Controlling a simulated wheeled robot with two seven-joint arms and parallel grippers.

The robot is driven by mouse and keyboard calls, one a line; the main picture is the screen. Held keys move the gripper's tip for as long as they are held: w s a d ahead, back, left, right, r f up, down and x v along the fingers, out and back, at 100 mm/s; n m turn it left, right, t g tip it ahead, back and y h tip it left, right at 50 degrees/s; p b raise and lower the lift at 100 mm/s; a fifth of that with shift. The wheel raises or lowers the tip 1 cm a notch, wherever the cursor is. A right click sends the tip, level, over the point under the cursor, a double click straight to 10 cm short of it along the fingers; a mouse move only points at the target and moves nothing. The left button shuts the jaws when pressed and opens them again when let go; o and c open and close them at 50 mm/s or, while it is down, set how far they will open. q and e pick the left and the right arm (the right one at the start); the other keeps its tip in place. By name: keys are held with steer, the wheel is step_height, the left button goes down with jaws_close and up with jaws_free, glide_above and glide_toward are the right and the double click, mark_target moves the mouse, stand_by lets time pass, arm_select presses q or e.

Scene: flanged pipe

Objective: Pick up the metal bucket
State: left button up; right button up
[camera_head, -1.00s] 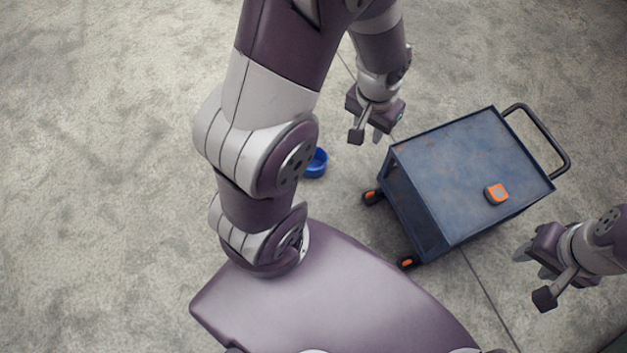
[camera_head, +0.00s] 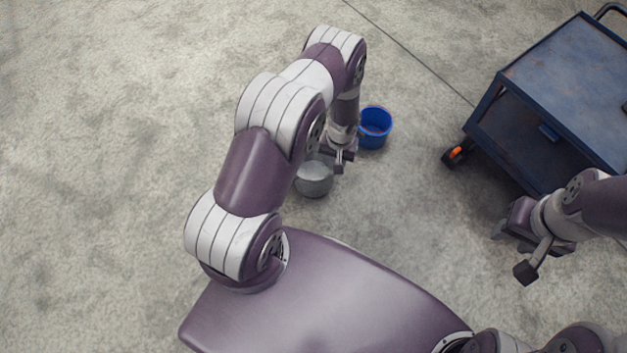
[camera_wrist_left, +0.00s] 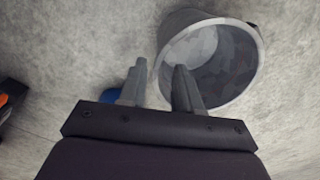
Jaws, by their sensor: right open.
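The grey metal bucket (camera_head: 314,181) stands on the floor in front of my base, partly covered by my left arm in the head view. In the left wrist view the bucket (camera_wrist_left: 228,70) shows its open mouth at the upper right. My left gripper (camera_head: 341,160) is beside the bucket's rim, pointing down. In the left wrist view its fingers (camera_wrist_left: 157,80) are apart; one overlaps the bucket's mouth and the other is outside, with the near rim between them. I cannot tell whether they touch it. My right gripper (camera_head: 512,253) is open and empty, away at the right.
A blue bucket (camera_head: 376,127) stands on the floor just behind and right of the metal one. A dark blue cart (camera_head: 560,75) with orange-marked wheels is at the upper right, near my right gripper. The floor at the left is clear.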

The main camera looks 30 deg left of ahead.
arm_select(q)
steer(key=f+b, duration=0.4)
steer(key=f, duration=0.2)
steer(key=shift+a, duration=0.2)
steer(key=shift+r, duration=0.2)
jaws_close()
stand_by(0.9)
